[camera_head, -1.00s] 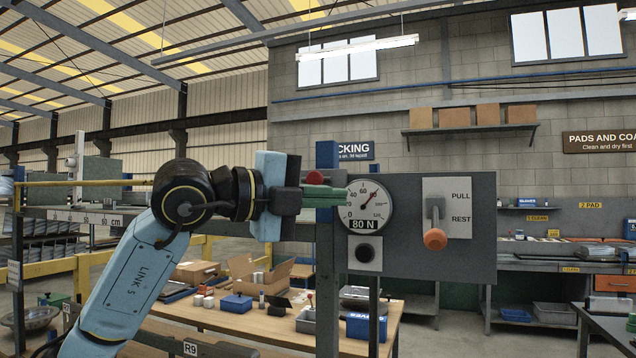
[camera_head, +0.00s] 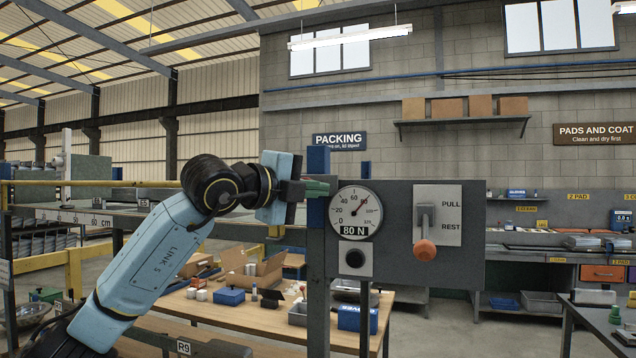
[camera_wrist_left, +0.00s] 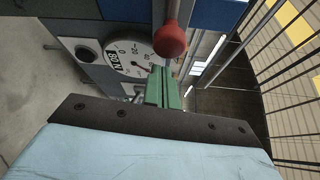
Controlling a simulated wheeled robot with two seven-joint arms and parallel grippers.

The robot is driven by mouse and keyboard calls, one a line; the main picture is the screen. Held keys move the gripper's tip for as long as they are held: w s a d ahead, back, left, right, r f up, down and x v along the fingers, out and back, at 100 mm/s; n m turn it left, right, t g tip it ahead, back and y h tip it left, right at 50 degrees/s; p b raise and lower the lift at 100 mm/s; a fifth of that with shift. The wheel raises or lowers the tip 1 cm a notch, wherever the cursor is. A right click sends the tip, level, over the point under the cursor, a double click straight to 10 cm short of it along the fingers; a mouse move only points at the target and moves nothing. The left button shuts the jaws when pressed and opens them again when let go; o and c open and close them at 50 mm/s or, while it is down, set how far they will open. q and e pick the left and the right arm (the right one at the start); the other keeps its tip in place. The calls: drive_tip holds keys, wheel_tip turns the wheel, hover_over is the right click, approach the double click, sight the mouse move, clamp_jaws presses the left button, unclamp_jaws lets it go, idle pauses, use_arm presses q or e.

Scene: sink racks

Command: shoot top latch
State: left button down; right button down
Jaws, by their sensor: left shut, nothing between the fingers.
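My left gripper (camera_head: 317,188) has green fingers that are shut and empty. It is in front of the upper part of a grey post (camera_head: 318,270), left of the gauge. In the left wrist view the shut green fingers (camera_wrist_left: 163,87) point at a red round knob (camera_wrist_left: 171,40) on a short stem, which appears just beyond the tips. I cannot tell whether they touch. The red knob does not show in the head view, where the gripper covers that place. My right gripper is not in view.
Right of the post is a grey panel (camera_head: 390,270) with a round gauge (camera_head: 355,208) marked 80 N, a black button (camera_head: 355,259) and an orange-ended lever (camera_head: 424,248) by PULL and REST. A blue block (camera_head: 318,158) tops the post. A wooden table (camera_head: 235,313) stands behind.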

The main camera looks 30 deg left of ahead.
use_arm(q)
drive_tip(key=shift+s+a, duration=0.1)
drive_tip(key=shift+a, duration=0.5)
drive_tip(key=a, duration=0.2)
drive_tip(key=s+a+b, duration=0.1)
drive_tip(key=a, duration=0.1)
drive_tip(key=shift+r, duration=0.1)
